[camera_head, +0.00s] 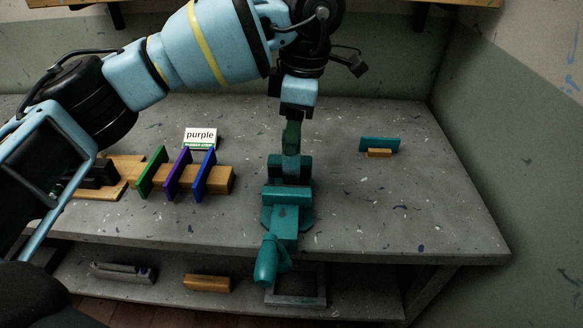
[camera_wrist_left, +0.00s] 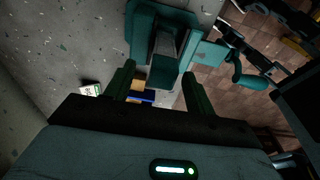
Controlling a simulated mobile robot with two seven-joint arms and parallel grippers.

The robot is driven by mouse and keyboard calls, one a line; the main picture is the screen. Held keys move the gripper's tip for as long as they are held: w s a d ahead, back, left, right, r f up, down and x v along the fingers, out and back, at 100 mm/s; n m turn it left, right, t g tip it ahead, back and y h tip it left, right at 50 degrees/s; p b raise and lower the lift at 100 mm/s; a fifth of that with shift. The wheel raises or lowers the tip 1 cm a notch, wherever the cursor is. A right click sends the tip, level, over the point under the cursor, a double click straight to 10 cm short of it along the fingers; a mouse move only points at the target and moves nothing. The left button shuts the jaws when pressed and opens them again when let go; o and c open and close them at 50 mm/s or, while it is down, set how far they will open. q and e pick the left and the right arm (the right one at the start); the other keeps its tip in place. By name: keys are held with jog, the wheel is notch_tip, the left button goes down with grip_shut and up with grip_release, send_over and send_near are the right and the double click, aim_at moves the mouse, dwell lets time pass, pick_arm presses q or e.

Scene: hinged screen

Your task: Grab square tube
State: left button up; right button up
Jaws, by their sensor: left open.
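No part is plainly a square tube. A long grey metal piece (camera_head: 123,272) lies on the lower shelf at the left and may be it; its profile is too dark to tell. My left gripper (camera_head: 291,137) points down over the workbench, just behind a teal vise (camera_head: 286,222). In the left wrist view its two green fingers (camera_wrist_left: 158,85) are apart, with nothing seen held between them. The vise (camera_wrist_left: 150,22) shows beyond the fingertips there. My right gripper is in neither view.
A wooden block (camera_head: 222,181) carries green, purple and blue panels left of the vise, with a "purple" card (camera_head: 200,136) behind. A teal plate on a small wooden block (camera_head: 378,153) stands at right. A wooden block (camera_head: 207,283) lies on the lower shelf. The right benchtop is mostly clear.

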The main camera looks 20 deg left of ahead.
pick_arm(q)
notch_tip(320, 180, down, 5)
jog(key=shift+s+a+f, duration=0.1)
jog(key=shift+s, duration=0.05)
jog(key=shift+c, duration=0.3)
jog(key=c, duration=1)
notch_tip(320, 180, up, 10)
jog(key=shift+r+p, duration=0.1)
jog(key=shift+p, duration=0.2)
